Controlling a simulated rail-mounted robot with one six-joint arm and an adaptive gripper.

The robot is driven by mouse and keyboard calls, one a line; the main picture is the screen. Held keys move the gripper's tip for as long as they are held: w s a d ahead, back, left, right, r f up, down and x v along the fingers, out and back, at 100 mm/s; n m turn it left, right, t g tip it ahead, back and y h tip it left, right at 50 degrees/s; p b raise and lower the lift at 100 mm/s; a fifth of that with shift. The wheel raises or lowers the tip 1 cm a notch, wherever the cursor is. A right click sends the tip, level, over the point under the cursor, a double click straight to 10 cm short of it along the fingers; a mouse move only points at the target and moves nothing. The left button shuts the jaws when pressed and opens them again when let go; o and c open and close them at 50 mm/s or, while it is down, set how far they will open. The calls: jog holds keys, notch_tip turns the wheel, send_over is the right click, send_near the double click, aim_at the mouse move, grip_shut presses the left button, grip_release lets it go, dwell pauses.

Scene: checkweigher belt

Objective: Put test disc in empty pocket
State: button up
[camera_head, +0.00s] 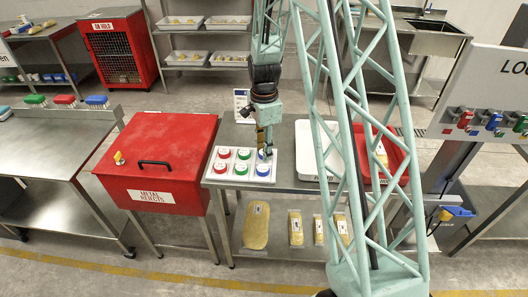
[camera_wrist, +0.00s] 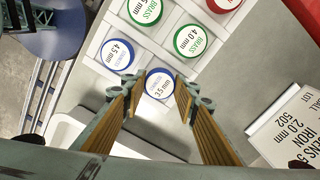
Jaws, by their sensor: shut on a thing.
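A white tray (camera_head: 232,180) of coloured test discs sits on the steel bench, with a red pair, a green pair and a blue pair. My gripper (camera_head: 264,151) is over its right end, pointing down. In the wrist view my gripper (camera_wrist: 162,82) is shut on a blue-rimmed disc marked 3.5 mm (camera_wrist: 160,86). This disc lines up with the tray's corner pocket, beside a green 4.0 mm disc (camera_wrist: 190,41) and a blue 4.5 mm disc (camera_wrist: 119,54). I cannot tell whether it is fully seated. The pocket under it is hidden.
A printed card (camera_wrist: 292,122) stands close to the tray. A red metal rejects box (camera_head: 165,160) is at the left. A white tray (camera_head: 310,150) and a red tray (camera_head: 394,160) are at the right. Wrapped packs (camera_head: 256,226) lie on the lower shelf.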

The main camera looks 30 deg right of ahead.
jog(key=shift+f, duration=0.35)
jog(key=o, duration=0.9)
jog(key=shift+r, duration=0.15)
notch_tip(320, 180, up, 12)
jog(key=shift+r+p, duration=0.1)
jog(key=shift+p, duration=0.85)
